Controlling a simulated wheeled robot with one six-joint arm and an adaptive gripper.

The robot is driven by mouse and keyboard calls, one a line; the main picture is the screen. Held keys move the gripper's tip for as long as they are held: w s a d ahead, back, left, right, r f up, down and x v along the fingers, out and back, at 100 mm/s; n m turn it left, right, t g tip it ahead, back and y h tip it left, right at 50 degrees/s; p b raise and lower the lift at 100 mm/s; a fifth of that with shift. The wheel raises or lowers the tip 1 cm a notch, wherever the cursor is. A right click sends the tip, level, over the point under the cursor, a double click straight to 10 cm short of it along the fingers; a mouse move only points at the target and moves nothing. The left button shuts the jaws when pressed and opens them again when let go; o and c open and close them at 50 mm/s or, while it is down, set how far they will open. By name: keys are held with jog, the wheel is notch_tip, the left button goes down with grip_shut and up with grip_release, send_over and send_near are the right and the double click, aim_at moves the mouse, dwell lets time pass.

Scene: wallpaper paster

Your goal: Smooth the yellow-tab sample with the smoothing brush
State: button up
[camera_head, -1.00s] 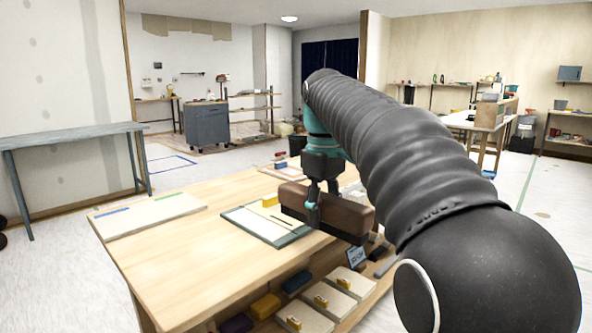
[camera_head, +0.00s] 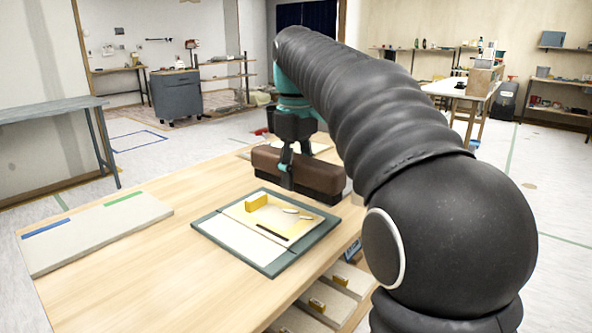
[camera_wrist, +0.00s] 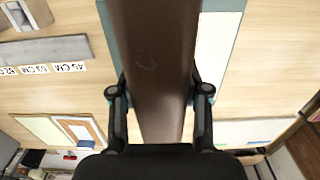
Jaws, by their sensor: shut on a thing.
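My gripper (camera_head: 287,166) is shut on the smoothing brush (camera_head: 318,176), a long brown block with a dark underside. In the wrist view, the fingers clasp the brush (camera_wrist: 152,60) on both sides, and it hides part of the mat below. In the head view, the brush appears just behind the green-grey mat (camera_head: 208,223), seemingly above the table. The yellow-tab sample (camera_head: 285,227) lies on this mat, with a yellow block-like tab (camera_head: 257,201) at its back left. Two pale raised spots (camera_head: 298,214) and a dark thin strip (camera_head: 272,232) show on it.
A pale board (camera_head: 95,232) with blue and green strips lies on the table's left. Bare wood (camera_head: 170,275) is free between. Samples with yellow tabs (camera_head: 318,304) lie on a lower shelf. In the wrist view, a grey bar (camera_wrist: 45,50) lies near size labels (camera_wrist: 40,70).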

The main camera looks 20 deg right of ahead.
jog(key=shift+s+d+r, duration=0.1)
jog(key=shift+s, duration=0.05)
jog(key=b, duration=0.4)
send_over(306, 221)
jog(key=s+a, duration=0.2)
jog(key=shift+w+a+f, duration=0.1)
jog(key=shift+a+f, duration=0.05)
jog(key=shift+f, duration=3.1)
jog(key=shift+f, duration=1.4)
jog(key=shift+r, duration=0.2)
dwell(0.3)
jog(key=shift+w+d+f, duration=0.1)
jog(key=shift+w+d, duration=0.65)
jog(key=shift+d, duration=0.3)
